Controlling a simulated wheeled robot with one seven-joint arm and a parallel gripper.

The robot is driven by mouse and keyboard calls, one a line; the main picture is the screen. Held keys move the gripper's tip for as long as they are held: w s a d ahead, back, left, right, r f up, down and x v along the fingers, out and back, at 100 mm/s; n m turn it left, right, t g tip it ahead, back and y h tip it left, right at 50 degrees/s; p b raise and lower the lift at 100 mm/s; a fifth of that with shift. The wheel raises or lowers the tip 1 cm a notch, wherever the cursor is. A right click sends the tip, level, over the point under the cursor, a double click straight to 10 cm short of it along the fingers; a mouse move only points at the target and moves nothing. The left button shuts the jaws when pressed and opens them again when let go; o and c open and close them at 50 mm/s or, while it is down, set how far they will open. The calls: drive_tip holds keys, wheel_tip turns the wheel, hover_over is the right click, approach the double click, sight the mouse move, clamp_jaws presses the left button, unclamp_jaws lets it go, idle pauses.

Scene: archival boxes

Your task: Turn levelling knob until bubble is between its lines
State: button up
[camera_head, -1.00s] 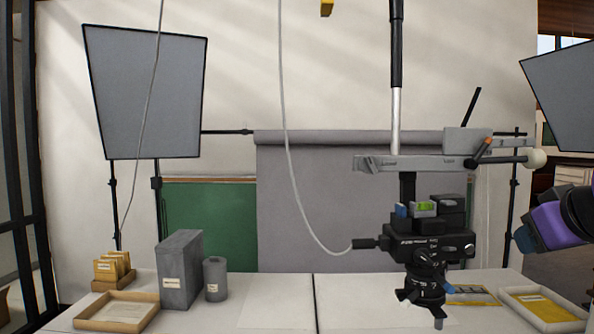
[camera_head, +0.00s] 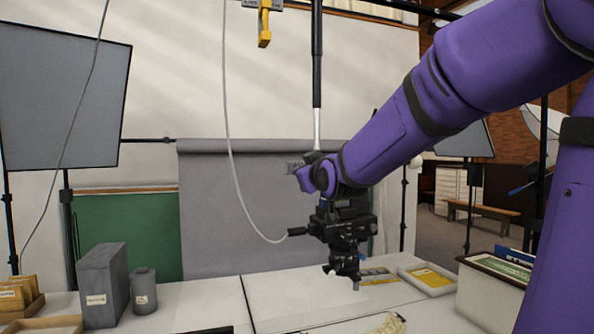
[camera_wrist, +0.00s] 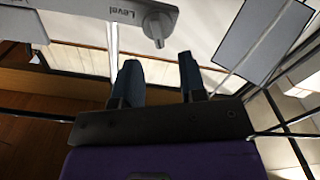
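The levelling knob (camera_wrist: 157,27) is a pale round knob with a flat grip. It sticks out from the light grey bar (camera_wrist: 120,10), marked "Level", in the wrist view. My gripper (camera_wrist: 160,66) points up at it with its two dark fingers apart and nothing between them. The knob lies just beyond the fingertips, roughly in line with the gap. The knob and the green bubble vial are hidden there. The black camera head (camera_head: 345,228) stands below my wrist.
A grey cable (camera_head: 236,180) hangs down to the camera head. A grey box (camera_head: 104,285) and a grey canister (camera_head: 144,291) stand at left on the white table (camera_head: 210,303). A bin (camera_head: 490,292) and a tray (camera_head: 428,280) are at right.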

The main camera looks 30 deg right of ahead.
drive_tip(key=x, duration=0.6)
drive_tip(key=shift+w+d, duration=0.15)
drive_tip(key=shift+f, duration=0.1)
clamp_jaws()
